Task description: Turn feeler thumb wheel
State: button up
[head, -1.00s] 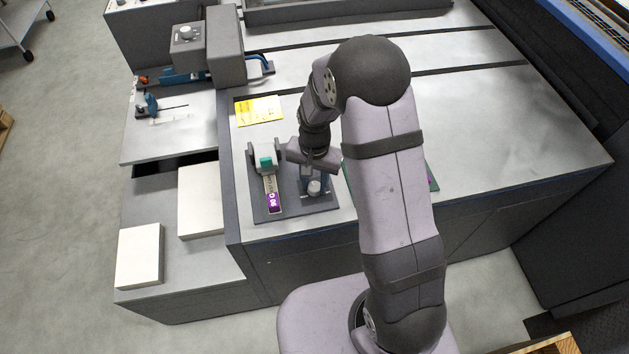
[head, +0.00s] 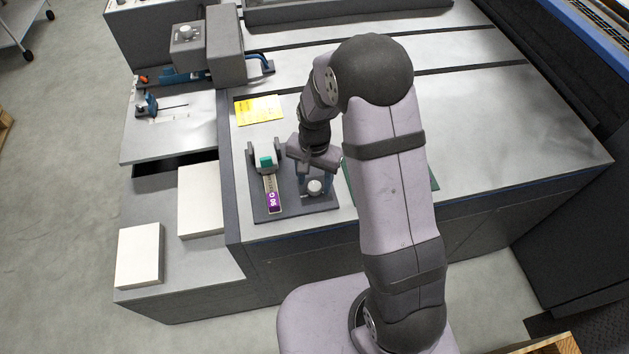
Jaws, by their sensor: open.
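My gripper (head: 316,178) points down over the dark base plate (head: 292,207) near the front left of the bench. Its two blue fingers are apart. A small round pale knob (head: 315,187) on this plate shows between and just below them. I cannot tell whether a finger touches it, or whether it is the feeler thumb wheel. Left of it on the same plate is a dark bracket with a green block (head: 266,161) and a strip ending in a purple label (head: 274,201). My wrist and forearm hide part of the bench behind.
A yellow sheet (head: 259,110) lies behind the plate. A grey unit with a knob (head: 187,32) and a small blue clamp-like part (head: 148,104) stand at the back left. White stacks (head: 139,256) lie at the left. A green sheet (head: 434,178) is partly behind my arm.

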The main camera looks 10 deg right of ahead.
aim_at(315, 186)
jog(key=shift+r+b, duration=0.65)
jog(key=shift+r, duration=2.7)
jog(key=shift+f+b, duration=0.15)
jog(key=shift+b, duration=0.3)
jog(key=shift+f+p, duration=0.85)
jog(key=shift+f, duration=2.7)
jog(key=shift+c, duration=0.3)
jog(key=c, duration=1)
